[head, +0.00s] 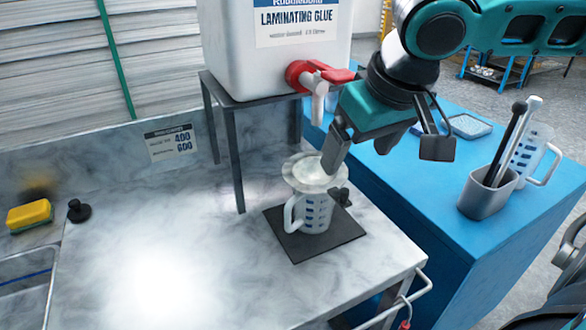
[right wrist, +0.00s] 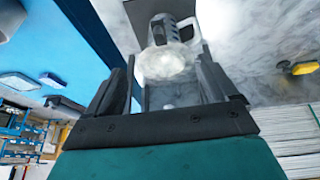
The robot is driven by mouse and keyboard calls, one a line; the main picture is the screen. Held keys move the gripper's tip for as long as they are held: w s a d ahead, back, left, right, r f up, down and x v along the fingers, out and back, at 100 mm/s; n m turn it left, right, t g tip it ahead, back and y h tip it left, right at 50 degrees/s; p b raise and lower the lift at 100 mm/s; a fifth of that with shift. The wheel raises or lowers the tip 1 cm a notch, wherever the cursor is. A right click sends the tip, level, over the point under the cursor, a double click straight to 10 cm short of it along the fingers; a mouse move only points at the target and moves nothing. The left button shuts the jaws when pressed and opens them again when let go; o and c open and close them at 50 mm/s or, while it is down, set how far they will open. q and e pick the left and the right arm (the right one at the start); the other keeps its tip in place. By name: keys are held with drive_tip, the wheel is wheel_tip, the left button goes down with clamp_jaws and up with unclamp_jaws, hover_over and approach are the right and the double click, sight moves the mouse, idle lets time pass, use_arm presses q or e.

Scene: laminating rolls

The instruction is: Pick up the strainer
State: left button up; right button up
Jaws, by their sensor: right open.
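The strainer (head: 313,172) is a pale round disc lying on top of a clear measuring jug (head: 315,212), which stands on a dark square mat (head: 285,243) under the glue tap. My right gripper (head: 385,150) is open, above and to the right of the strainer, with one finger close to its rim. Whether they touch I cannot tell. In the right wrist view the strainer (right wrist: 165,65) shows beyond the gap between the open fingers (right wrist: 160,88), with the jug behind it. My left gripper is not in view.
The white glue container (head: 275,60) with its red tap (head: 318,75) stands on a metal stand left of my right gripper. A blue cabinet (head: 420,200) at right bears a grey holder (head: 486,195) and another jug (head: 530,150). A yellow sponge (head: 30,215) lies far left.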

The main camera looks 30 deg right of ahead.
sight(336, 192)
drive_tip(key=b+x, duration=0.2)
drive_tip(key=x, duration=0.5)
drive_tip(key=shift+f, duration=0.2)
drive_tip(key=b+x, duration=0.1)
drive_tip(key=x, duration=0.3)
drive_tip(key=shift+f+b, duration=0.15)
drive_tip(key=shift+b, duration=0.25)
drive_tip(key=shift+w+f, duration=0.25)
drive_tip(key=shift+f, duration=0.3)
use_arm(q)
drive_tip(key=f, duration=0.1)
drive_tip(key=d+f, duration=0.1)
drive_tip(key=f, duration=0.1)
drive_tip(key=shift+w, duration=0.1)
use_arm(e)
clamp_jaws()
